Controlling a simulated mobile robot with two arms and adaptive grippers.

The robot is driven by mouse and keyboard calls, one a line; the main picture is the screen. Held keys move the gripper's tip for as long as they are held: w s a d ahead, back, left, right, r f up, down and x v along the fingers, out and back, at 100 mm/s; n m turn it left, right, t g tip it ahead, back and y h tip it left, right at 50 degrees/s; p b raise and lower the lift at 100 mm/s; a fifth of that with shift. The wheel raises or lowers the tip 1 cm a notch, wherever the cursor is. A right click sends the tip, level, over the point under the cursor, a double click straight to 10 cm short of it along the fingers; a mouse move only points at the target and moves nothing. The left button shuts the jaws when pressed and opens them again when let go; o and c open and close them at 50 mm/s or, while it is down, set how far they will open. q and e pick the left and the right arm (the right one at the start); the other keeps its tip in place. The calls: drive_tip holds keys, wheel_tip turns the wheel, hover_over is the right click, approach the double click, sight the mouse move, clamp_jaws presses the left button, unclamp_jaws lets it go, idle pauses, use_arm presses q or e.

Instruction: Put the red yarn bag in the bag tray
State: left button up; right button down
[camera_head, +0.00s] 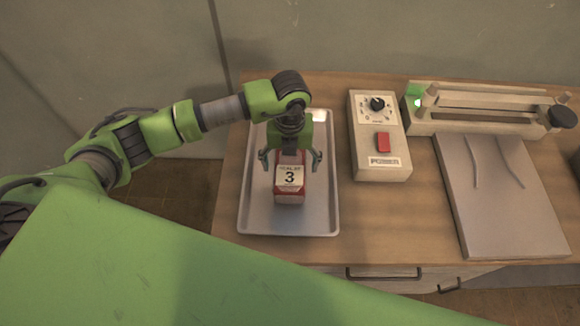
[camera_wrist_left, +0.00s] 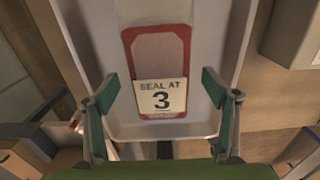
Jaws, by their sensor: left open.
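A metal tray (camera_head: 253,215) lies on the wooden bench; it fills the middle of the left wrist view (camera_wrist_left: 112,50). A red item (camera_head: 291,198) with a white "SEAL AT 3" card sits inside the tray, toward its near half. It looks like the red yarn bag, but I see no yarn clearly. In the left wrist view the item (camera_wrist_left: 183,50) shows a red border, a pale middle and the card at its near end. My left gripper (camera_head: 290,160) is open above the tray, its fingers apart on either side of the item, seemingly not touching it. My right gripper is not in view.
A control box (camera_head: 365,135) with a dial and red button stands right of the tray. A sealer (camera_head: 480,108) with a green light is at the back right, with a grey plate (camera_head: 500,215) before it. Bare bench lies between box and plate.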

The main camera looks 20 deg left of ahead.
use_arm(q)
wheel_tip(320, 180, up, 10)
drive_tip(key=b, duration=0.3)
drive_tip(key=shift+r, duration=0.2)
drive_tip(key=shift+s+f, duration=0.1)
